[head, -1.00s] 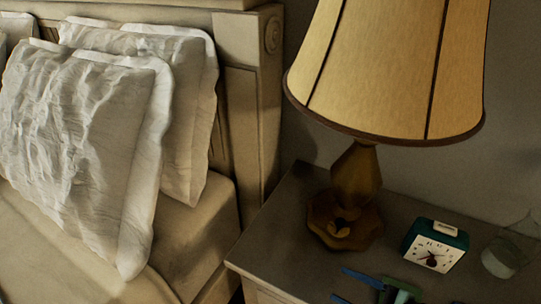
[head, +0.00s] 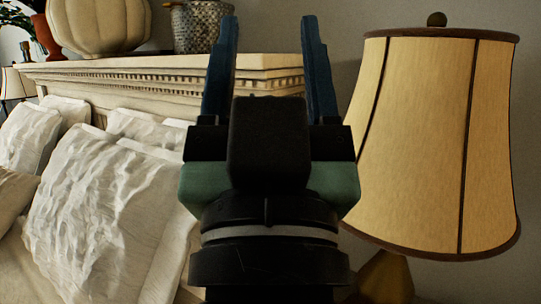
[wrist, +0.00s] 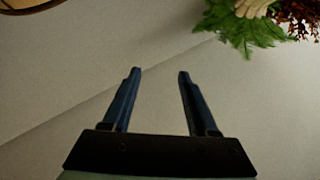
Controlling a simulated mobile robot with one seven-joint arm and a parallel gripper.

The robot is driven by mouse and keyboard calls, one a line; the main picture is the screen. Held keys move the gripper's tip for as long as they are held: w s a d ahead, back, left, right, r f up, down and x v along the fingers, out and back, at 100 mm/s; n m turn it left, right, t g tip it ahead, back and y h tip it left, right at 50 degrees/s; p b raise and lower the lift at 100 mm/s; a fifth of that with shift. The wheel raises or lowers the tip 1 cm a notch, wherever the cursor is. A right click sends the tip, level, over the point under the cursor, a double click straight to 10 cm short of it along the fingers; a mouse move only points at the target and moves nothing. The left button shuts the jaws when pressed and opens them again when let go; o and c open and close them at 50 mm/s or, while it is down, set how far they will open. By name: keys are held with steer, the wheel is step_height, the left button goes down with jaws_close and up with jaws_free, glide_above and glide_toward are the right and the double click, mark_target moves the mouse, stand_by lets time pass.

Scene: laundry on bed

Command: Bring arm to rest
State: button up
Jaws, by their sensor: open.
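My gripper (head: 271,50) is raised in the middle of the head view, with its two blue fingers pointing up and spread apart. It is open, with nothing between the fingers. The wrist view also shows my gripper (wrist: 157,75) open and empty, with a plain wall and ceiling behind it. In the head view it hides part of the headboard (head: 100,80) and the wall between the bed and the lamp.
A lamp with a tan shade (head: 430,140) stands close on the right. White pillows (head: 100,215) lean on the bed at left. A ribbed cream pumpkin (head: 100,25) and a textured pot (head: 198,28) stand on the headboard top. Green leaves (wrist: 250,30) show in the wrist view.

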step_height(320, 180, up, 19)
steer(key=s+t+p, duration=0.1)
steer(key=s+p, duration=0.1)
steer(key=p, duration=1.5)
steer(key=shift+s+r, duration=0.15)
steer(key=shift+s, duration=0.05)
